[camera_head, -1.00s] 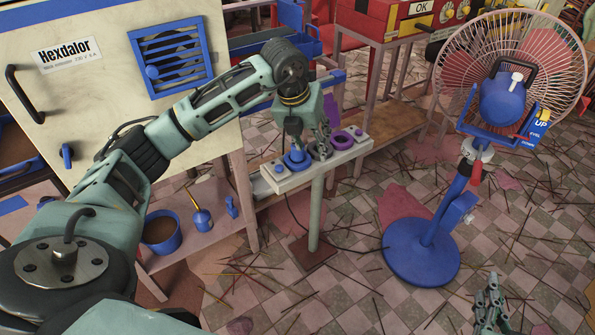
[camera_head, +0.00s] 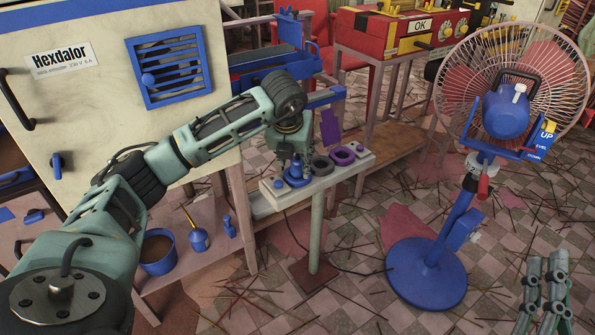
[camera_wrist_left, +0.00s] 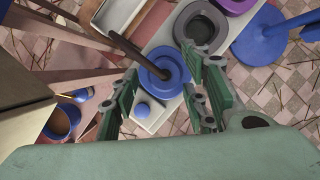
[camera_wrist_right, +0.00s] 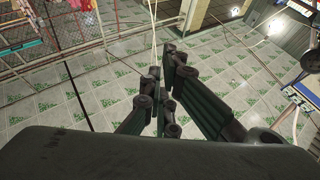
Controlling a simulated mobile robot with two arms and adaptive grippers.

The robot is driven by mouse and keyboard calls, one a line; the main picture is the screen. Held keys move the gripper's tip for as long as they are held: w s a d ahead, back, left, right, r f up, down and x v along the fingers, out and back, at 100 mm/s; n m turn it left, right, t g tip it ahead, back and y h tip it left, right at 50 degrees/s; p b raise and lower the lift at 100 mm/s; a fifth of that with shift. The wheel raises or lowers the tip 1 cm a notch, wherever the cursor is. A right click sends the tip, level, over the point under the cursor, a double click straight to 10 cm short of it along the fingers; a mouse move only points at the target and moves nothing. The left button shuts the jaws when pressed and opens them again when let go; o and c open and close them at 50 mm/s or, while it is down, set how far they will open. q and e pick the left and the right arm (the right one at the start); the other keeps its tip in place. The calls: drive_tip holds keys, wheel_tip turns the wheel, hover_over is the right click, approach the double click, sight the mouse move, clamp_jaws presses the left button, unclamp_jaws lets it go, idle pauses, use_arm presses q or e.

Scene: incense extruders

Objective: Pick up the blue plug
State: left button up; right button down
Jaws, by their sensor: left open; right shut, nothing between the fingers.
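The blue plug (camera_head: 296,179) is a round blue piece with a flange, upright on the small pale stand (camera_head: 330,180). In the left wrist view the plug (camera_wrist_left: 172,80) shows as a blue disc with a dark stem towards the camera. My left gripper (camera_head: 297,160) is just above the plug, open and empty. In the left wrist view its fingers (camera_wrist_left: 164,90) spread to either side of the plug's near part; contact cannot be told. My right gripper (camera_head: 543,290) is shut and empty at the lower right, and shows over tiled floor in the right wrist view (camera_wrist_right: 163,92).
A dark grey ring (camera_head: 322,164) and a purple ring (camera_head: 343,156) sit beside the plug on the stand, with a small blue knob (camera_wrist_left: 142,110) on its other side. A blue fan (camera_head: 428,270) stands right. The Hexdalor cabinet (camera_head: 95,95) stands left.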

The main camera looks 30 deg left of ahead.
use_arm(q)
drive_tip(key=shift+w+f, duration=0.1)
drive_tip(key=shift+f, duration=0.25)
drive_tip(key=shift+c, duration=0.4)
drive_tip(key=c, duration=0.9)
drive_tip(key=shift+a, duration=0.1)
clamp_jaws()
drive_tip(key=shift+r, duration=0.2)
